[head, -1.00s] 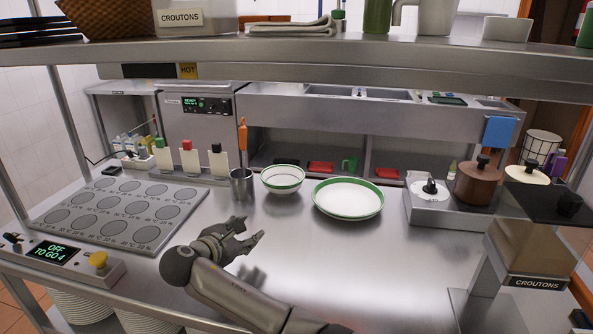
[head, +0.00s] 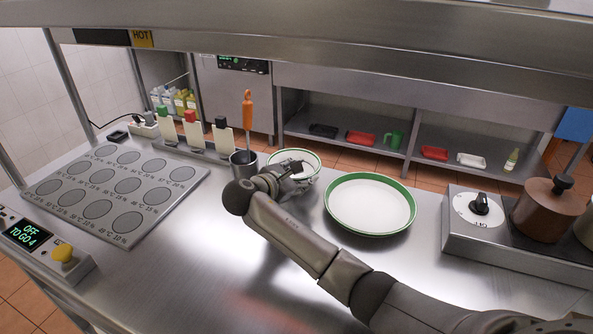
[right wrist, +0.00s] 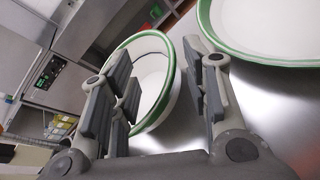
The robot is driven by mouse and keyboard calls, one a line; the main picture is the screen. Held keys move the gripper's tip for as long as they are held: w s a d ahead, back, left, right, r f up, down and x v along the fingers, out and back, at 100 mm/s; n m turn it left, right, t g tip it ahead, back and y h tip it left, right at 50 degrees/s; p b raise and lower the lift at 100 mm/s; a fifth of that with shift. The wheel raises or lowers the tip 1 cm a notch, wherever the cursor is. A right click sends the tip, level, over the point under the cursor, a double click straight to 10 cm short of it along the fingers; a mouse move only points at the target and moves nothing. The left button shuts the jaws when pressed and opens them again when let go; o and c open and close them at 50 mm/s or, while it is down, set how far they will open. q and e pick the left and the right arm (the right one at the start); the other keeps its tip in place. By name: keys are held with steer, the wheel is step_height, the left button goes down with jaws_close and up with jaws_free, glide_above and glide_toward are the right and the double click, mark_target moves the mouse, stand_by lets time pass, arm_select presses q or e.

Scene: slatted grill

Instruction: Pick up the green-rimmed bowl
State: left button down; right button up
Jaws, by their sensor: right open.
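The green-rimmed bowl (head: 304,157) is white and stands upright on the steel counter, left of the green-rimmed plate. My right gripper (head: 287,178) is at its near side and hides part of it in the head view. In the right wrist view the bowl (right wrist: 150,77) shows between and beyond the open fingers of my right gripper (right wrist: 158,85). One finger overlaps the bowl's left side in that picture; the other is by its right rim. I cannot tell whether either touches. My left gripper is not in view.
The green-rimmed plate (head: 370,204) lies close to the right of the bowl. A metal cup (head: 243,163) with an orange-handled utensil (head: 247,112) stands close to its left. A burner unit (head: 480,215) is farther right. The overhead shelf (head: 330,45) spans above. The front counter is clear.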

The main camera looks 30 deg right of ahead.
steer(key=x, duration=0.8)
steer(key=shift+w+a+f+p, duration=0.1)
steer(key=shift+a+f+p, duration=0.15)
steer(key=shift+p, duration=0.15)
steer(key=shift+c, duration=0.2)
jaws_close()
